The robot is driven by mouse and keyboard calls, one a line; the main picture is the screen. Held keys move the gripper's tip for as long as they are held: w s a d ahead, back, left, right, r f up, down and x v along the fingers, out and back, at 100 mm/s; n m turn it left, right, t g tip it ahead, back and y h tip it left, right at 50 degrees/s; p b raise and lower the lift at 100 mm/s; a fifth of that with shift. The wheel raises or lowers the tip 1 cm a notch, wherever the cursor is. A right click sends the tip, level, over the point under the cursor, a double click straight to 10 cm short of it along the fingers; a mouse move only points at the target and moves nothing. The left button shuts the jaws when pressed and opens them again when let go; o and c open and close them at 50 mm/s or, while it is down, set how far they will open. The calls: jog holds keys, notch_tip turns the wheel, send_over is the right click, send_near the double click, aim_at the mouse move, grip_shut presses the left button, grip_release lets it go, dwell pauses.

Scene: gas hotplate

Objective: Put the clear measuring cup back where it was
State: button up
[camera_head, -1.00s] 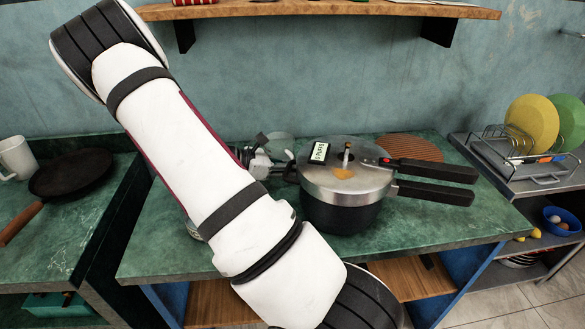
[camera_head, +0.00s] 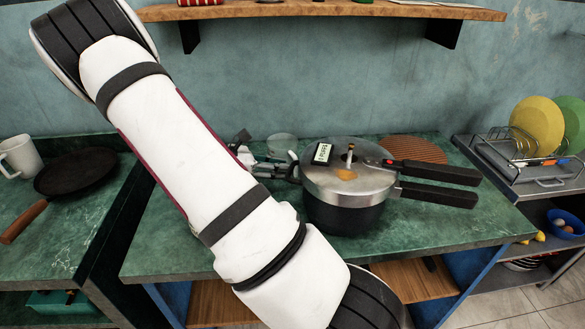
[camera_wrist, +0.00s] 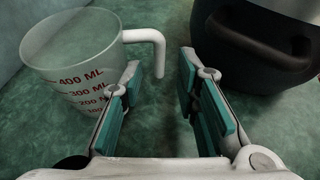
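The clear measuring cup (camera_wrist: 72,62), with red ML markings and a white handle, stands on the green counter at the left of the wrist view. In the head view the cup (camera_head: 282,145) shows behind my gripper, partly hidden. My gripper (camera_wrist: 160,68) is open, with its teal-padded fingers apart. The handle's hooked end lies near the gap between the fingertips, and nothing is clamped. My gripper (camera_head: 266,150) is partly hidden behind my arm in the head view.
A pressure cooker (camera_head: 345,190) stands close to the right of my gripper, its long black handles pointing right. A round brown mat (camera_head: 420,149) lies behind it. A pan (camera_head: 75,172) and white mug (camera_head: 20,156) are on the left counter. A shelf (camera_head: 320,12) hangs above.

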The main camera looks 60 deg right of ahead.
jog(key=v, duration=0.6)
jog(key=shift+w+a, duration=0.1)
jog(key=shift+a+r, duration=0.2)
jog(key=shift+a, duration=0.05)
jog(key=s+a+r+m+t+y, duration=0.3)
jog(key=s+a+r, duration=0.1)
jog(key=s+a, duration=0.3)
jog(key=s+a+r+m+t+y, duration=0.3)
jog(key=s+a, duration=0.4)
jog(key=a, duration=0.4)
jog(key=s+a+r+m+t+y, duration=0.4)
jog(key=s+a+r, duration=0.3)
jog(key=a, duration=0.2)
jog(key=shift+a+m+y, duration=0.25)
jog(key=shift+m+y, duration=0.15)
jog(key=shift+m, duration=0.1)
notch_tip(320, 180, up, 9)
jog(key=t+p, duration=0.2)
jog(key=p, duration=0.5)
jog(key=shift+p, duration=0.3)
